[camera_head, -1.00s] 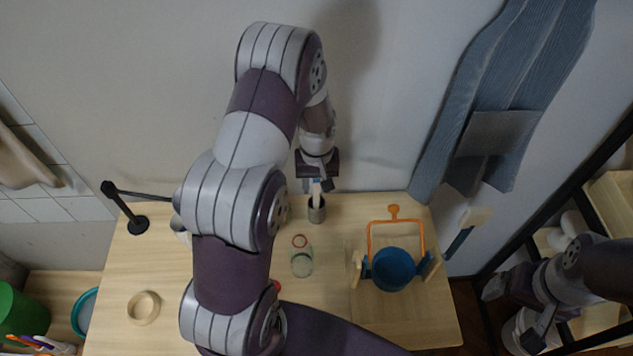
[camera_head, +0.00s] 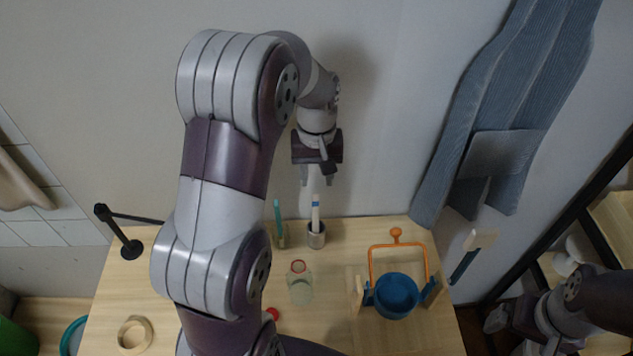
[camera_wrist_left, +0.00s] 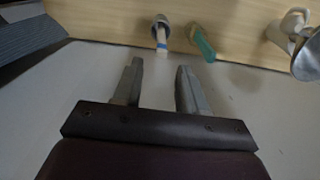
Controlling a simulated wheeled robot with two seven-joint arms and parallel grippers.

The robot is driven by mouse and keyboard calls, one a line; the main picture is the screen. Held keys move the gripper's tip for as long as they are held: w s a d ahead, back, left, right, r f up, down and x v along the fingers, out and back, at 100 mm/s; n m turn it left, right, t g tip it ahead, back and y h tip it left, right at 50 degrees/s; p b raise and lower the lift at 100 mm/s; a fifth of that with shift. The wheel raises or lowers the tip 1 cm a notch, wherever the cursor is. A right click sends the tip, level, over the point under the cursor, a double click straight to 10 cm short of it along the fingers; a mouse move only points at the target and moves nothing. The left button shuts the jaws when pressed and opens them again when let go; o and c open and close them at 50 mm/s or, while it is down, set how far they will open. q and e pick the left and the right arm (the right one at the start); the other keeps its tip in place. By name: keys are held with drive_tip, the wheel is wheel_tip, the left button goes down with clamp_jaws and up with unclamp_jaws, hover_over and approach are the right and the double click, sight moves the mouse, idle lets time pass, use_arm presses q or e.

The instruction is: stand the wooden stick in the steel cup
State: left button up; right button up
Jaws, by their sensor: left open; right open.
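The wooden stick (camera_head: 316,212), pale with a blue band, stands nearly upright in the steel cup (camera_head: 317,240) at the table's back edge. In the left wrist view the stick (camera_wrist_left: 161,36) leans a little inside the cup (camera_wrist_left: 158,20). My left gripper (camera_head: 318,182) is open and empty just above the stick's top, apart from it. Its two fingers (camera_wrist_left: 158,78) are spread with nothing between them in the left wrist view. My right gripper (camera_head: 545,335) is at the lower right, off the table, partly hidden and small.
A teal stick (camera_head: 278,212) stands in a holder just left of the cup. A glass jar (camera_head: 300,289), a blue pot (camera_head: 397,294) with an orange frame (camera_head: 372,262), a tape ring (camera_head: 135,335) and a black stand (camera_head: 130,246) are on the table. The wall is close behind.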

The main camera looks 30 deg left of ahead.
use_arm(q)
drive_tip(key=s+d+f+m+b, duration=0.2)
drive_tip(key=s+d+f+m, duration=0.1)
drive_tip(key=s, duration=0.3)
drive_tip(key=s+d+f+m+t+b, duration=0.1)
drive_tip(key=s+d+f+m, duration=0.2)
drive_tip(key=s, duration=0.4)
drive_tip(key=shift+d+b, duration=0.4)
drive_tip(key=shift+d, duration=0.45)
